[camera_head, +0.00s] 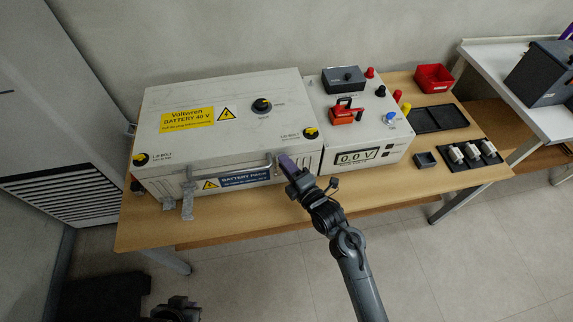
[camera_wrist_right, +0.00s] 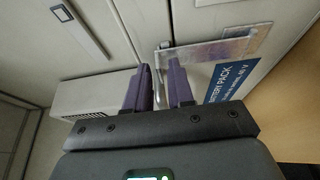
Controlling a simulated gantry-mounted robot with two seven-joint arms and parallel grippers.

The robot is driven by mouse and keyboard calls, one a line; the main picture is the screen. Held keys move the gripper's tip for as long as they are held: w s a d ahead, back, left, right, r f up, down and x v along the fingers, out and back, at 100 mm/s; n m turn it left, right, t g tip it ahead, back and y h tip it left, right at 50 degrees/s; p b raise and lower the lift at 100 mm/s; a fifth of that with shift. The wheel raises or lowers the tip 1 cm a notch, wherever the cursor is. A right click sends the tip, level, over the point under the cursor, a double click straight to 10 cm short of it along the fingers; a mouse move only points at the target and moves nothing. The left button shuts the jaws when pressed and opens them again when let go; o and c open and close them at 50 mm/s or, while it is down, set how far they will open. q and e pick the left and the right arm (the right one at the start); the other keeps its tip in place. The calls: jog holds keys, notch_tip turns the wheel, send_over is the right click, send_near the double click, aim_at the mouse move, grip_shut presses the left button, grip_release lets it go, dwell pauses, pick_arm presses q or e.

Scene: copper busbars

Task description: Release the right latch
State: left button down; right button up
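The white battery box (camera_head: 235,140) stands on the table with its lid down. My right gripper (camera_head: 284,163) is at the right part of its front face, by the end of the handle (camera_head: 232,171). In the wrist view, the purple fingers (camera_wrist_right: 157,88) are apart, with a thin metal bar between them and no clear grip on it. The right latch, a grey speckled plate (camera_wrist_right: 214,48), lies just beyond the fingertips; in the head view my gripper hides it. The left latch (camera_head: 188,201) hangs down at the box front. A dark part of mine, perhaps the left gripper (camera_head: 176,309), shows at the bottom edge.
The blue battery label (camera_head: 245,178) is beside the right gripper. A tester unit (camera_head: 358,155) reading 0.0 V stands right of the box, with a red part (camera_head: 345,114) on top. A red bin (camera_head: 434,78) and dark trays (camera_head: 437,118) are farther right. The floor in front is clear.

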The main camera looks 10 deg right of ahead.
grip_shut()
dwell(1.2)
